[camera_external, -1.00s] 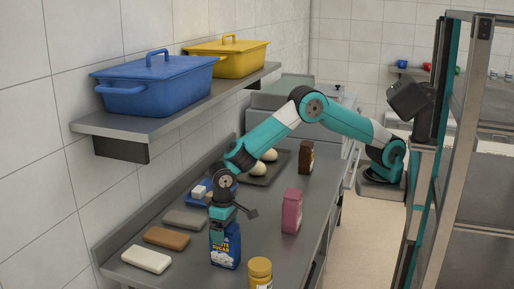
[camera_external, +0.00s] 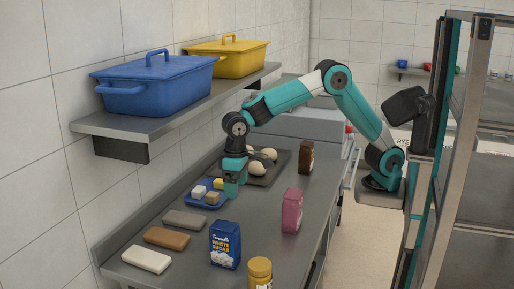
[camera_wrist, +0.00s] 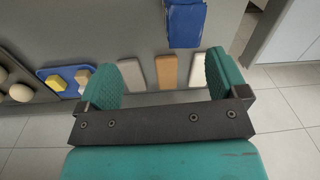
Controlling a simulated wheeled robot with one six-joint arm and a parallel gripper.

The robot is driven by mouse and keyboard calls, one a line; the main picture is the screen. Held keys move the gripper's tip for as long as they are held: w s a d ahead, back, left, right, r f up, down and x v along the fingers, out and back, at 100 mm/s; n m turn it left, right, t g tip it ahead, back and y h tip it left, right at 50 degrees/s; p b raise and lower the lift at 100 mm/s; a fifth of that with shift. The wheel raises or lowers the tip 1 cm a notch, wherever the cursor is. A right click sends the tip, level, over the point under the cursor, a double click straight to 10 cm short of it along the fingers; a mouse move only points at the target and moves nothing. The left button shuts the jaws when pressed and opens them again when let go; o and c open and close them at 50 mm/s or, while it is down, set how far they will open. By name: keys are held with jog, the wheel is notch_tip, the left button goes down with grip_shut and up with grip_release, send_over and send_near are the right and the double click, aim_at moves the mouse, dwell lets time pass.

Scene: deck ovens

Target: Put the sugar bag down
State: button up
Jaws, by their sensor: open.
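The blue sugar bag, labelled white sugar (camera_external: 225,245), stands upright on the steel counter, near its front part. It also shows at the top of the wrist view (camera_wrist: 186,24). My gripper (camera_external: 234,190) is away from the bag, further back along the counter, above or beside the blue tray; I cannot tell its exact height. In the wrist view its two teal fingers (camera_wrist: 172,82) are spread wide with nothing between them.
The blue tray (camera_external: 190,200) holds small blocks. White, brown and grey slabs (camera_external: 167,238) lie along the wall. A pink bag (camera_external: 292,211), a yellow-lidded jar (camera_external: 260,268), a brown bag (camera_external: 306,157) and a tray of dough balls (camera_external: 282,172) stand around. A shelf (camera_external: 180,110) overhangs the left.

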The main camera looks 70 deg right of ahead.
jog(key=s+d+r+n+y, duration=0.1)
jog(key=s+d+r+n, duration=0.1)
jog(key=s+d+r, duration=0.45)
jog(key=s+d+f+n+y, duration=0.1)
jog(key=s+d, duration=0.3)
jog(key=s, duration=0.4)
jog(key=s+d+f+n+y, duration=0.1)
jog(key=s+d+n, duration=0.1)
jog(key=s+d, duration=0.3)
jog(key=s, duration=0.4)
jog(key=shift+s+d+f+n+y, duration=0.2)
jog(key=shift+s+f+n+y, duration=0.1)
jog(key=shift+n, duration=0.1)
jog(key=shift+o, duration=0.4)
